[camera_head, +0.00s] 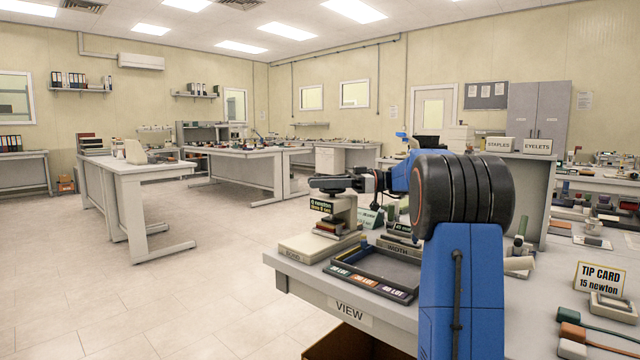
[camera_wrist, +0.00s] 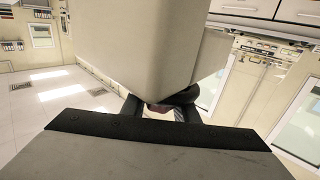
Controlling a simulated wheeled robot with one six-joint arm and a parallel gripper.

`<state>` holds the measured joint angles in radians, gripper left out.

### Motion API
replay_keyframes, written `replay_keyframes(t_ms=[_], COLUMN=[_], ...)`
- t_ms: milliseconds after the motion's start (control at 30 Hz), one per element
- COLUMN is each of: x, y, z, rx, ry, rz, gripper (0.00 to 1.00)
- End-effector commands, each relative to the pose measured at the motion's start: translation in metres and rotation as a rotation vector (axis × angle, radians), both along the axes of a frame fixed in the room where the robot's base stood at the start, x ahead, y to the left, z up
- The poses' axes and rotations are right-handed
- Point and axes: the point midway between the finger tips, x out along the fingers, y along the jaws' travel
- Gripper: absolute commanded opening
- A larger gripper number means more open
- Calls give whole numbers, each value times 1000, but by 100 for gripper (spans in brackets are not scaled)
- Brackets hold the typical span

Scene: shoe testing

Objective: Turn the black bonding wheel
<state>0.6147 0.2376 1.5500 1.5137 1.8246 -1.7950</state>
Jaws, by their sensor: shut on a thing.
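The bonding stand (camera_head: 340,215) is a cream-coloured machine on a base marked "BOND", at the left end of the bench. A black wheel (camera_head: 326,184) sits at its top. My gripper (camera_head: 351,183) reaches in from the right at the height of the wheel and is shut on it. In the wrist view my gripper's dark fingers (camera_wrist: 160,108) close around a dark curved part of the wheel (camera_wrist: 185,97). A large beige block of the stand (camera_wrist: 150,45) fills the upper middle there and hides much of the wheel. How far the wheel is turned cannot be told.
A dark tray with several coloured lot labels (camera_head: 370,277) lies in front of the stand, near the bench edge with a "VIEW" label (camera_head: 349,308). A "WIDTH" block (camera_head: 398,246) stands behind the tray. A tip card (camera_head: 599,277) stands at the right. Open floor lies left.

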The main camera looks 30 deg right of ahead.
Motion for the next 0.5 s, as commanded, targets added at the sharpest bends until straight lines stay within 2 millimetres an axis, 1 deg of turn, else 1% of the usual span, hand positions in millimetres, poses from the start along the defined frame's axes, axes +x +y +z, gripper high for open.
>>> replay_keyframes(t_ms=[200, 500], x=[-3, -7], y=[1, 2], z=[-1, -1], rx=[1, -1], ry=[2, 1], rz=[124, 202], gripper=[4, 4])
